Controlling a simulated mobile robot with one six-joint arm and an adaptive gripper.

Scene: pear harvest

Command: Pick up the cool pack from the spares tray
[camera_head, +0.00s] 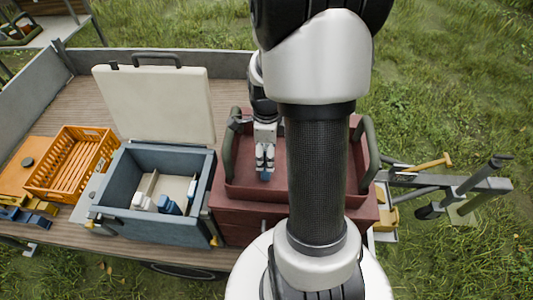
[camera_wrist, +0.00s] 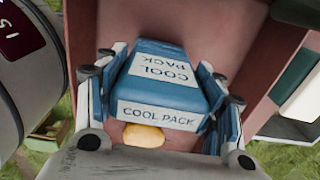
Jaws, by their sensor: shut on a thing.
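The cool pack (camera_wrist: 160,85) is a blue and white block with "COOL PACK" lettering, seen large in the wrist view. My gripper (camera_wrist: 160,103) is shut on it, with a finger along each side. In the head view my gripper (camera_head: 265,160) points down over the red tray (camera_head: 240,192), and the pack's blue end (camera_head: 266,176) shows below the fingertips. The red tray surface (camera_wrist: 150,20) also shows behind the pack in the wrist view. I cannot tell whether the pack is clear of the tray floor. My arm hides the tray's middle.
An open blue-grey cooler (camera_head: 150,224) with a raised white lid (camera_head: 160,100) stands left of the tray and holds blue and white items. An orange crate (camera_head: 70,165) lies further left. A yellow rounded thing (camera_wrist: 143,135) shows below the pack. Dark handles (camera_head: 228,150) rise at the tray's sides.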

